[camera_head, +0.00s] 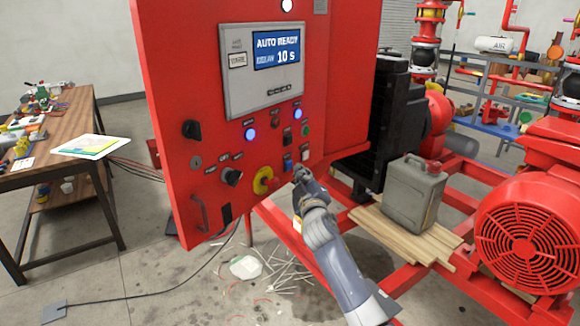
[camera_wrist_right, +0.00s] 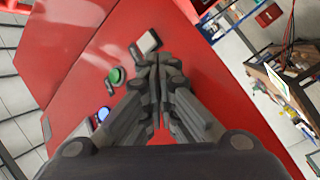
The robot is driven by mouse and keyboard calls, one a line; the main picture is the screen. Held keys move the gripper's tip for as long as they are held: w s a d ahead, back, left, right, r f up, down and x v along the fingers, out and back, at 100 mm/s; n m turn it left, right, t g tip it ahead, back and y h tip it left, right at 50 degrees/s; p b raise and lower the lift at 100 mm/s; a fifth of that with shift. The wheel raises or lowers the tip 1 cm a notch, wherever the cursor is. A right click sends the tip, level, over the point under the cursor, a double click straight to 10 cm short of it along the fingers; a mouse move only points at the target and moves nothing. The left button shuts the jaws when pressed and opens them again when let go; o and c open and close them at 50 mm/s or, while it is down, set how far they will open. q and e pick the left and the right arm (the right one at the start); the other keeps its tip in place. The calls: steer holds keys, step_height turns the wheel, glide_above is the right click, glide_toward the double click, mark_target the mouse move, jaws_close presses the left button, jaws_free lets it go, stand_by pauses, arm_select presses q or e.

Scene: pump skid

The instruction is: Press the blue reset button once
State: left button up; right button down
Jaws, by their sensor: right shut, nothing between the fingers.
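The red control panel (camera_head: 220,90) stands in the middle of the head view. Two round lit blue fittings, one at left (camera_head: 250,134) and one at right (camera_head: 297,114), sit below its screen. A small blue fitting (camera_head: 288,166) sits lower, just above my right gripper (camera_head: 299,174). The labels are too small to tell which is the reset button. My right gripper is shut and empty, close to the panel's lower right part; contact cannot be told. In the wrist view its fingers (camera_wrist_right: 156,70) point at the panel, and a lit blue fitting (camera_wrist_right: 103,114) shows to their left.
A green button (camera_head: 306,130), also in the wrist view (camera_wrist_right: 115,76), and a pale switch (camera_head: 305,154) are nearby. A grey can (camera_head: 413,193) stands on planks at right. A workbench (camera_head: 60,140) is at left.

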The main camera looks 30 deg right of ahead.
steer(key=s, duration=0.1)
steer(key=s+d+p, duration=0.1)
steer(key=s, duration=0.1)
steer(key=s+d+p, duration=0.1)
steer(key=shift+s, duration=0.25)
steer(key=shift+f, duration=0.1)
stand_by(0.7)
